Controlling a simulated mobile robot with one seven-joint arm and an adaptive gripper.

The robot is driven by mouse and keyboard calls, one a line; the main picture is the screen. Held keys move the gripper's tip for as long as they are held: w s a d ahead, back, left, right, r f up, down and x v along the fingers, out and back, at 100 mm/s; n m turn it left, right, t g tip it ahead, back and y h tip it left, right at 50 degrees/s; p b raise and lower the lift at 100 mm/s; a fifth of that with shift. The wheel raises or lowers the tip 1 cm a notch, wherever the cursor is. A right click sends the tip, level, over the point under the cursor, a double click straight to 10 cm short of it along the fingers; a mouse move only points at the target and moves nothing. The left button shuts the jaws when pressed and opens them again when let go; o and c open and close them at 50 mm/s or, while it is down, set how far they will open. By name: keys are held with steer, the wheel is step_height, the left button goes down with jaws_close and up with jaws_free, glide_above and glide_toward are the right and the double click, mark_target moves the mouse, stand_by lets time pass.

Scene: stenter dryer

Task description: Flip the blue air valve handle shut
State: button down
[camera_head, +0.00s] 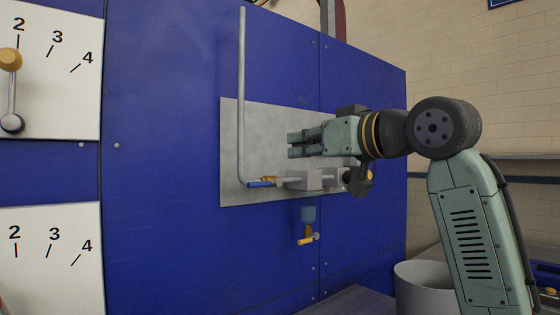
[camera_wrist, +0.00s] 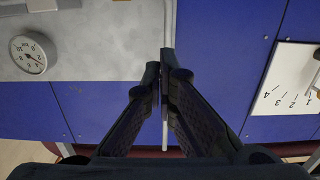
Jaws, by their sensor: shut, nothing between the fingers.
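The blue valve handle (camera_head: 261,184) shows in the head view, low on the grey mounting plate (camera_head: 270,120). It lies roughly level, beside a small brass valve body (camera_head: 269,179) near the foot of the vertical pipe (camera_head: 241,90). My gripper (camera_head: 290,145) is above and a little right of the handle, apart from it, fingers pointing left. In the wrist view my gripper (camera_wrist: 166,62) is shut and empty, its tips over the pipe (camera_wrist: 168,25). I cannot make out the blue handle in the wrist view.
A grey block (camera_head: 305,180) sits in the pipe line right of the valve. A round gauge (camera_wrist: 28,54) shows in the wrist view. Numbered dial panels (camera_head: 50,60) stand left. A grey bin (camera_head: 425,285) stands at lower right.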

steer(key=p, duration=0.3)
glide_above(265, 184)
steer(key=s, duration=0.3)
steer(key=f, duration=0.4)
steer(key=shift+w+d+f, duration=0.15)
steer(key=shift+w+f, duration=0.05)
steer(key=shift+w, duration=0.05)
